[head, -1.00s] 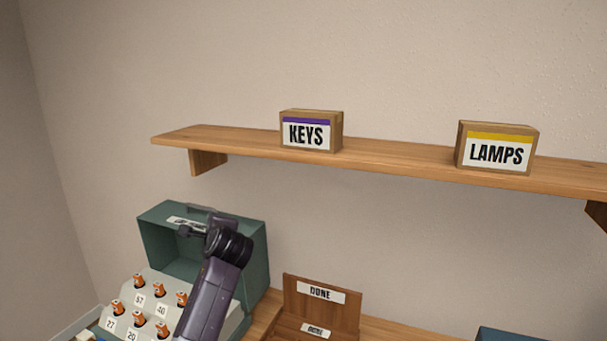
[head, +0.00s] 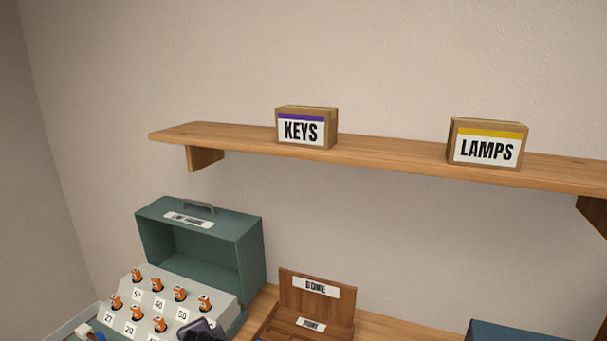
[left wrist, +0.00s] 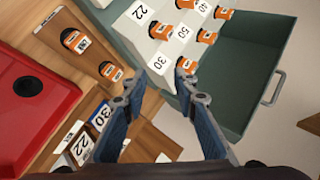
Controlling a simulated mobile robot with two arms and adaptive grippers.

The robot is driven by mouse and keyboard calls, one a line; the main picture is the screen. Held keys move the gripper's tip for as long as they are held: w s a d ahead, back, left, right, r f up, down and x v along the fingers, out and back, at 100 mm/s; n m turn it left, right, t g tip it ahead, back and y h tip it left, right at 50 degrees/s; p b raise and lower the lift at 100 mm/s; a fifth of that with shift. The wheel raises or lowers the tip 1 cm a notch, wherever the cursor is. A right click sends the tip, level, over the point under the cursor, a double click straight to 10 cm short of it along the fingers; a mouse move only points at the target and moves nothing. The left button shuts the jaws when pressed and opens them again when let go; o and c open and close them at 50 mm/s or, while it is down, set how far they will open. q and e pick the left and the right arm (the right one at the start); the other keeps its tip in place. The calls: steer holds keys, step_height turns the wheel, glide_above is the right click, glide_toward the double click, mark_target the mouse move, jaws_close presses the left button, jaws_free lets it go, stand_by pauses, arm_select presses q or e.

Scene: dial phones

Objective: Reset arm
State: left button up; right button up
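My left gripper (left wrist: 162,85) shows in the left wrist view. Its two blue fingers stand apart with nothing between them. Beyond the fingertips is the green case (left wrist: 262,58) with its pale stepped rack (left wrist: 152,62) of numbered orange-topped pieces. In the head view the green case (head: 205,240) stands open at lower left, with several orange pieces upright in the rack. A dark part of my arm (head: 203,331) shows at the bottom edge in front of it; no fingers are visible there. My right gripper is not in view.
A wooden tray labelled DONE (head: 312,302) stands right of the case. Boxes labelled KEYS (head: 303,131) and LAMPS (head: 487,150) sit on the wall shelf (head: 385,154). A red box (left wrist: 35,105) and number cards (left wrist: 84,146) show in the left wrist view. A dark blue object (head: 530,331) is at lower right.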

arm_select(q)
steer(key=s+f+n+g+h, duration=0.15)
steer(key=s+f, duration=0.25)
steer(key=s, duration=0.4)
steer(key=s+f+n+g, duration=0.1)
steer(key=s+f+n, duration=0.25)
steer(key=s, duration=0.45)
steer(key=s+d+f+n+g+h, duration=0.1)
steer(key=s+d+n, duration=0.1)
steer(key=s, duration=0.9)
steer(key=s+d+f+n+g+h, duration=0.1)
steer(key=s+d+n+g+h, duration=0.1)
steer(key=s, duration=0.8)
step_height(320, 180, down, 29)
steer(key=s+g+b, duration=0.1)
steer(key=s+b, duration=0.1)
steer(key=b, duration=0.1)
steer(key=s+a+f+g+b, duration=0.1)
steer(key=s+a+f+b, duration=0.2)
steer(key=s+f, duration=1.4)
step_height(320, 180, down, 3)
steer(key=shift+r+m+y, duration=0.1)
steer(key=shift+m+y, duration=0.2)
steer(key=shift+y, duration=0.05)
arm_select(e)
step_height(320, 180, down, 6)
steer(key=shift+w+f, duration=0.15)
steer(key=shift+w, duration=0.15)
arm_select(q)
steer(key=shift+g, duration=0.25)
